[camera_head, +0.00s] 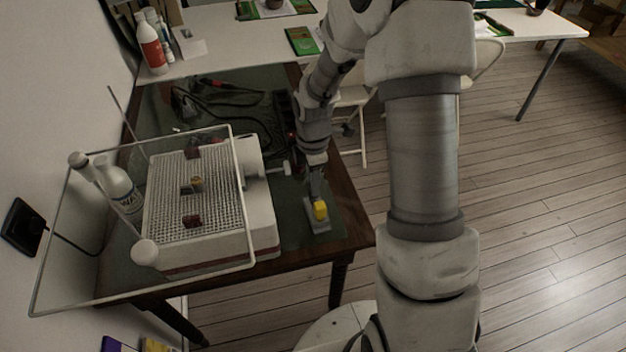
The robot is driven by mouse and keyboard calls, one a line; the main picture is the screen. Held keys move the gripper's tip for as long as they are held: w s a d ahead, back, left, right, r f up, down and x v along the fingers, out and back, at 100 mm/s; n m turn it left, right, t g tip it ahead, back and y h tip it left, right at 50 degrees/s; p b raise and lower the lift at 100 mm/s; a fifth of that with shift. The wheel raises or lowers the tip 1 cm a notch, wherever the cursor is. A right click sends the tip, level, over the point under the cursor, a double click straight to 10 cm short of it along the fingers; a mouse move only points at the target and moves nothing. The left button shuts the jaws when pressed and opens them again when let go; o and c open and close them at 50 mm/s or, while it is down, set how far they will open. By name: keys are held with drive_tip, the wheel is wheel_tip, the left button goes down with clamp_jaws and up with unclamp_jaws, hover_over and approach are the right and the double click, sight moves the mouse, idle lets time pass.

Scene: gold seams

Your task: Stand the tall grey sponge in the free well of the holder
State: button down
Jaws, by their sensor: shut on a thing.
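My gripper (317,188) points down over the right side of the dark green table top. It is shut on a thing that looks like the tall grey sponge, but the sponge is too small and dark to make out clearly. Just below the fingers is a small grey holder (318,228) near the table's front right corner. A yellow block (320,209) stands in or on the holder. The free well is hidden by the gripper and the block. I cannot tell whether the grey sponge is inside the well or above it.
A white machine with a grid top (262,215) stands close left of the holder, with a thin metal frame around it. Black cables and red-handled tools (215,92) lie behind it. White bottles (152,45) stand at the back left. The table's right edge is close to the holder.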

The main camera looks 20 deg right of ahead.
drive_tip(key=shift+f+b, duration=0.3)
drive_tip(key=shift+f, duration=0.15)
idle(0.3)
drive_tip(key=c, duration=0.5)
unclamp_jaws()
drive_tip(key=shift+c, duration=0.2)
drive_tip(key=shift+r+p, duration=2.95)
drive_tip(key=shift+r, duration=0.6)
